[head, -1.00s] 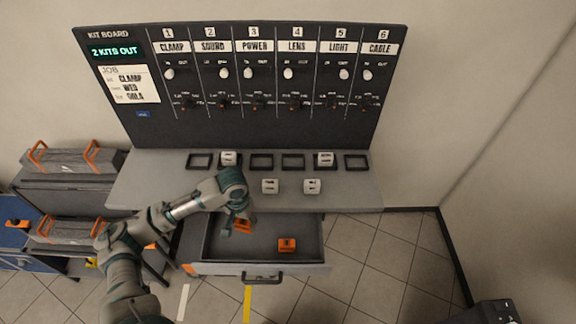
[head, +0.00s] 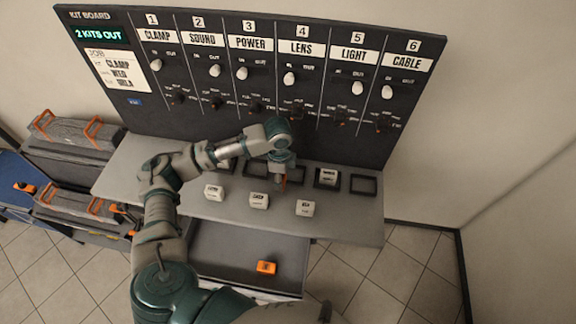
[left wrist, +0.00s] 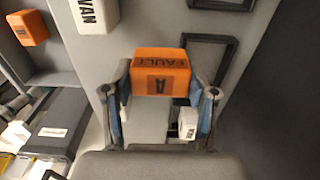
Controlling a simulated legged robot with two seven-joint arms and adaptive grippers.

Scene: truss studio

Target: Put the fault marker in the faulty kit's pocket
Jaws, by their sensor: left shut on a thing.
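My left gripper (head: 282,181) is over the shelf's pocket row, near the middle pockets. It is shut on an orange fault marker (left wrist: 161,72), marked FAULT and A, between its fingers in the left wrist view. An empty pocket frame (left wrist: 208,62) lies beside the marker there; I cannot tell its number. A white block (head: 327,177) sits in the fifth pocket, under LIGHT. The sixth pocket (head: 363,184) is empty. My arm partly hides the pockets at the left. A second orange marker (head: 266,268) lies in the open drawer. My right gripper is out of view.
The kit board (head: 250,75) stands behind the shelf and reads 2 KITS OUT; its lower dials are too small to read. Loose white blocks (head: 213,192), (head: 259,201) and (head: 305,208) lie along the shelf front (head: 350,222). Grey cases (head: 75,135) stand at the left.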

